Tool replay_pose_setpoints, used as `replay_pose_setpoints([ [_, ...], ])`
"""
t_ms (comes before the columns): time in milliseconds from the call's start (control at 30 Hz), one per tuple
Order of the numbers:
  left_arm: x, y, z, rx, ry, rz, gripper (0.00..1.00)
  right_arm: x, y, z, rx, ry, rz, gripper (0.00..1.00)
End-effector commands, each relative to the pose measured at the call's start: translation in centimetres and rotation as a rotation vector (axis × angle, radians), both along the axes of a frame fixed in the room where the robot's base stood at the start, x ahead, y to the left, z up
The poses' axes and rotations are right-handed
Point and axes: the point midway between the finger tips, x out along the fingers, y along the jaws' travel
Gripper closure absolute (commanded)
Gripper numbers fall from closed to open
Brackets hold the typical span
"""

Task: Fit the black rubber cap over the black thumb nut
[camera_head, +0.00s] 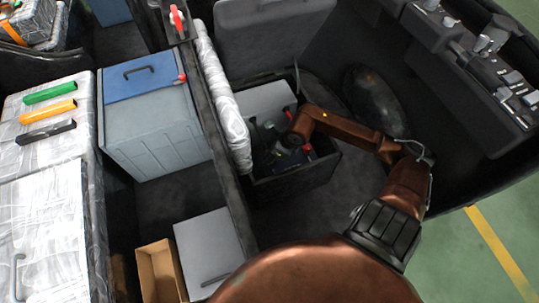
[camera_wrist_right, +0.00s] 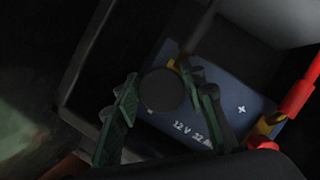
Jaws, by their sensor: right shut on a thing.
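The black rubber cap (camera_wrist_right: 161,91) shows in the right wrist view as a dark round disc between the two green fingers of my right gripper (camera_wrist_right: 160,78), which is shut on it. The disc appears over the edge of a dark blue battery (camera_wrist_right: 228,100) marked "12 V", beside a brass-coloured terminal part (camera_wrist_right: 175,64). I cannot tell whether the cap touches anything below. I cannot make out the black thumb nut; it may be hidden behind the cap. In the head view my right gripper (camera_head: 268,138) is low inside a black box (camera_head: 325,172). My left gripper is not in view.
A red-covered terminal lead (camera_wrist_right: 298,98) rises at the battery's right side, close to my right finger. The box walls surround the gripper. A white wrapped panel (camera_head: 222,100) stands just left of the box. Dark floor (camera_head: 290,220) lies in front.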

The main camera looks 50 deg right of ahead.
Motion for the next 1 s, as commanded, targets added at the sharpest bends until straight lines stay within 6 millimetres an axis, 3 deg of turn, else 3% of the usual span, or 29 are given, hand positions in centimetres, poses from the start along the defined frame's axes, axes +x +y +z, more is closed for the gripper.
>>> replay_pose_setpoints([
  [500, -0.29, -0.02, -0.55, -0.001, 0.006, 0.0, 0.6, 0.01, -0.01, -1.06, 0.0, 0.0, 0.0, 0.79],
  [533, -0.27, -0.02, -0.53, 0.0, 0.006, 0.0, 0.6, 0.01, -0.01, -1.01, 0.0, 0.0, 0.0, 0.61],
  [800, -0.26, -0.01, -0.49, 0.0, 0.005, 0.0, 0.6, 0.02, -0.01, -0.97, 0.0, -0.001, 0.0, 0.43],
  [1000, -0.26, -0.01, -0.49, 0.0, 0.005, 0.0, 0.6, 0.02, 0.0, -0.96, 0.0, -0.001, 0.0, 0.42],
])
